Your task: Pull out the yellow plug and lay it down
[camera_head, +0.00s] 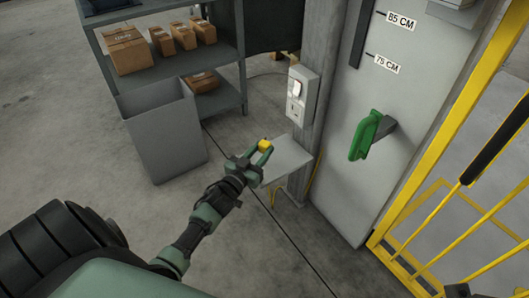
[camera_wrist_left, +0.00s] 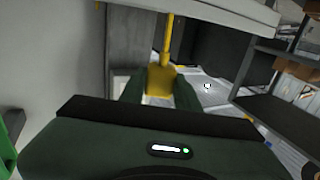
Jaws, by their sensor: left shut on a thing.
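The yellow plug (camera_head: 264,145) is between the fingers of my left gripper (camera_head: 260,156), which is shut on it. The plug is away from the wall socket box (camera_head: 297,100), below it and to its left. It appears at the left edge of a small pale ledge (camera_head: 292,163); I cannot tell whether it touches the ledge. In the left wrist view the plug (camera_wrist_left: 159,82) sits between the green fingers, with a thin yellow cable running up from it. The fingers hide part of the plug.
A grey bin (camera_head: 165,130) and a shelf unit with several cardboard boxes (camera_head: 128,48) stand at left. A grey post (camera_head: 325,60) carries the socket box. A green handle (camera_head: 366,135) sticks out from the pale panel at right. A yellow railing (camera_head: 440,150) borders the right side.

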